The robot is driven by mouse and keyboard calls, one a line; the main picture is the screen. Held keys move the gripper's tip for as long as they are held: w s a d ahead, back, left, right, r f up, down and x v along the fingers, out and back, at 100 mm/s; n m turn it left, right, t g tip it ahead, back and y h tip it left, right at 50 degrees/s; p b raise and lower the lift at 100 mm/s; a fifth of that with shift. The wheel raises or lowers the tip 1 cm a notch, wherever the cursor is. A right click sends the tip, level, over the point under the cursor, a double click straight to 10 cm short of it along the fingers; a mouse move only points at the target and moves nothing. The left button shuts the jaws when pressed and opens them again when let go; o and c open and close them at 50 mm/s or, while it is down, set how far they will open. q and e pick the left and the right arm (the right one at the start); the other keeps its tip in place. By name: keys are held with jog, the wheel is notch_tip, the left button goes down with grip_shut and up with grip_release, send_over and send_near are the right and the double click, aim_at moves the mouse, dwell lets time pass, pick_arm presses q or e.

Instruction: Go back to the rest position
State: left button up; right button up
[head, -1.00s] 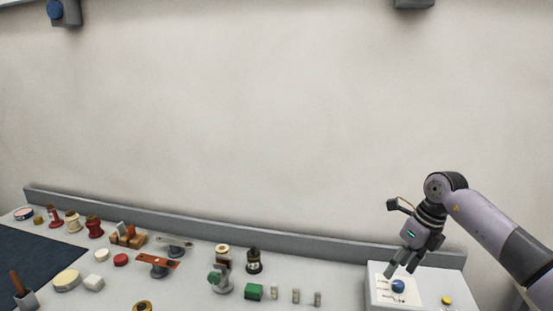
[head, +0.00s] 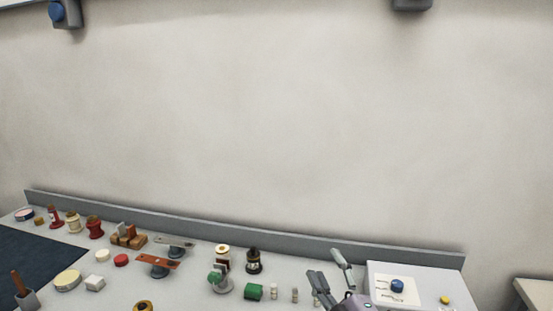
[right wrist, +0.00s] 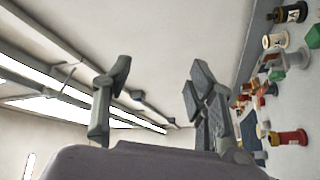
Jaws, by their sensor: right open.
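My right gripper (head: 331,279) shows at the bottom of the head view, left of the white box. Its fingers are spread and point up, and nothing is between them. In the right wrist view the gripper (right wrist: 160,95) is also open and empty, with ceiling and wall behind it. My left gripper is in neither view.
A white box (head: 430,284) with a blue knob (head: 397,285) and a yellow button (head: 445,300) stands at the bench's right. Several spools, a green block (head: 254,291) and small cylinders stand on the bench left of my gripper. A dark mat (head: 35,262) lies far left.

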jog(key=s+d+f+m+g+h, duration=0.4)
jog(key=s+d+f+m+h, duration=0.3)
jog(key=f, duration=0.3)
jog(key=s+d+f+m+g+y, duration=0.1)
jog(key=s+f+m+g, duration=0.2)
jog(key=s+f+g, duration=0.65)
jog(key=s+d+f+m+g, duration=0.15)
jog(key=s+f+m, duration=0.3)
jog(key=s, duration=1.05)
notch_tip(320, 180, down, 33)
jog(key=s+n+g+b, duration=0.1)
jog(key=s+g+b, duration=0.1)
jog(key=b, duration=0.5)
jog(key=s+d+f+b, duration=0.1)
jog(key=s+f+b, duration=0.2)
jog(key=s+f, duration=0.5)
jog(key=s+d+f+g+b, duration=0.1)
jog(key=s+f+b, duration=0.2)
jog(key=s+f, duration=0.6)
notch_tip(320, 180, down, 6)
jog(key=shift+d+r, duration=0.1)
jog(key=shift+d, duration=0.3)
